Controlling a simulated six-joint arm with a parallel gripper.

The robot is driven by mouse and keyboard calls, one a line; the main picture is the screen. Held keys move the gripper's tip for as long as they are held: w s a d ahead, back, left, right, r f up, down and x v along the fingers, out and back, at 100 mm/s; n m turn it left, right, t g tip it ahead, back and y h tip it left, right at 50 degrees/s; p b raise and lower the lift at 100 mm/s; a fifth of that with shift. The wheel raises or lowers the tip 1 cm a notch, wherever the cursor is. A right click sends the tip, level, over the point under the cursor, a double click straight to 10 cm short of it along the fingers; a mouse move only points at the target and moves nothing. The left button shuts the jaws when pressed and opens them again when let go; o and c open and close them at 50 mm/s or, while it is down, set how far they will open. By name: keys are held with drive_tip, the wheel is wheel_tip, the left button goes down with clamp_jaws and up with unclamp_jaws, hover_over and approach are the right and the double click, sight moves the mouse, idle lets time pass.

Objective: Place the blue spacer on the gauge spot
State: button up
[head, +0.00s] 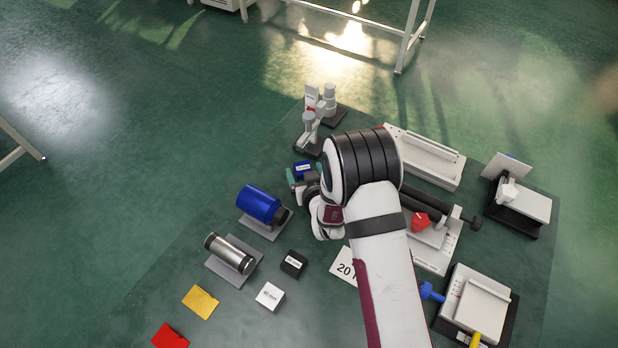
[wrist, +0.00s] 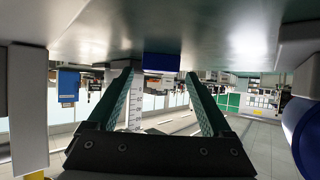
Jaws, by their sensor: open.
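The blue spacer (head: 304,167) is a small block with a white label, on the green bench surface just beyond my gripper in the head view. In the wrist view the blue spacer (wrist: 160,62) shows between my teal fingertips, against the bench surface that fills the top of the picture. My gripper (head: 298,178) is open, with its fingers (wrist: 160,76) apart and pointing at the spacer. I cannot tell whether they reach around it. A small gauge stand (head: 310,118) with a white scale stands behind the spacer. I cannot make out the gauge spot itself.
Left of my gripper are a blue cylinder (head: 261,205) and a metal cylinder (head: 230,253) on grey stands. Black (head: 293,263), white (head: 270,296), yellow (head: 200,302) and red (head: 170,337) pieces lie nearer. Trays and fixtures fill the right side, partly behind my arm.

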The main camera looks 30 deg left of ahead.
drive_tip(key=v, duration=1)
drive_tip(key=shift+s+d+r, duration=0.15)
drive_tip(key=shift+s+d, duration=0.1)
drive_tip(key=shift+w+d+r, duration=0.15)
drive_tip(key=shift+w+d, duration=0.1)
drive_tip(key=s+d+r+m+g+h, duration=0.1)
drive_tip(key=d+r+m+g+h, duration=0.2)
drive_tip(key=d, duration=0.7)
drive_tip(key=s+d+r+m+h, duration=0.1)
drive_tip(key=d+r+m+h, duration=0.4)
drive_tip(key=d, duration=0.5)
drive_tip(key=s+d+r+m+g, duration=0.3)
drive_tip(key=s+r, duration=0.1)
drive_tip(key=s, duration=0.5)
drive_tip(key=s+d+r+m+g+y, duration=0.1)
drive_tip(key=s+d+r+m+g, duration=0.1)
drive_tip(key=s, duration=0.7)
drive_tip(key=shift+d+r+m+g, duration=0.4)
drive_tip(key=shift+d+r+m, duration=0.4)
drive_tip(key=shift+d+r, duration=0.1)
